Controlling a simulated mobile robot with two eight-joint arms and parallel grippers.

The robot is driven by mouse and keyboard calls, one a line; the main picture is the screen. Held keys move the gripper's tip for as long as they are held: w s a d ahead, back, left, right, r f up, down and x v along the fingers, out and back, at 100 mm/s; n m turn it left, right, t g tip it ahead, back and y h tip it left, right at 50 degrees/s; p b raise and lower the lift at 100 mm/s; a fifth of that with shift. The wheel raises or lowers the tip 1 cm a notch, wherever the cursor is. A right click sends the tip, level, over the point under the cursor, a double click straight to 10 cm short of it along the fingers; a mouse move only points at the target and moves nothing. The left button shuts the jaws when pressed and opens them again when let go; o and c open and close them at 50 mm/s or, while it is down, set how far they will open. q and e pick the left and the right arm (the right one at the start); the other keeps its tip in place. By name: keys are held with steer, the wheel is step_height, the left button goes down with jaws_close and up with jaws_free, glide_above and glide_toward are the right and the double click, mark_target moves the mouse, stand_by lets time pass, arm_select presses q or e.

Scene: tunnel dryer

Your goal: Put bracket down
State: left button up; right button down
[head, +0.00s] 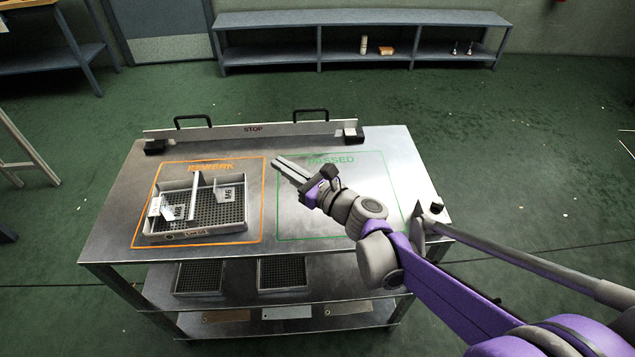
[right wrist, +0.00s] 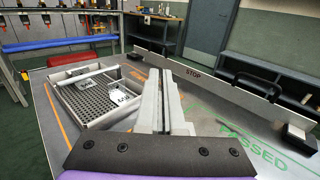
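Two pale metal brackets lie in the grey perforated tray (head: 200,233) inside the orange REWORK outline. One bracket (head: 168,207) is in the left part. The other bracket (head: 230,194), by an M6 label, is in the right part, across a divider bar (head: 195,195). The tray also shows in the right wrist view (right wrist: 97,124). My right gripper (head: 278,165) is over the table between the REWORK and PASSED outlines, right of the tray. Its fingers (right wrist: 163,75) lie close together, with no bracket visible between them. My left gripper is out of view.
The green PASSED outline (head: 384,185) is empty apart from my arm above it. A STOP rail (head: 255,130) with two black handles runs along the table's back edge. Two dark trays (head: 282,274) sit on the shelf below.

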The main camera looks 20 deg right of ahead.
steer(key=f+b, duration=0.1)
steer(key=f, duration=0.1)
steer(key=f+b, duration=0.1)
steer(key=f, duration=0.2)
steer(key=shift+w+a, duration=0.2)
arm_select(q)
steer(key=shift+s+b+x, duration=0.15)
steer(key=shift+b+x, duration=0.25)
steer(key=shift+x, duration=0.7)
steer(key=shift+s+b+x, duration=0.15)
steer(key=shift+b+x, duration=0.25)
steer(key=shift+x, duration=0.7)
arm_select(e)
steer(key=shift+f, duration=2.25)
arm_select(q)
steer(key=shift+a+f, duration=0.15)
arm_select(e)
steer(key=shift+f, duration=0.1)
steer(key=shift+f, duration=0.15)
steer(key=c, duration=1)
jaws_free()
steer(key=shift+c, duration=0.2)
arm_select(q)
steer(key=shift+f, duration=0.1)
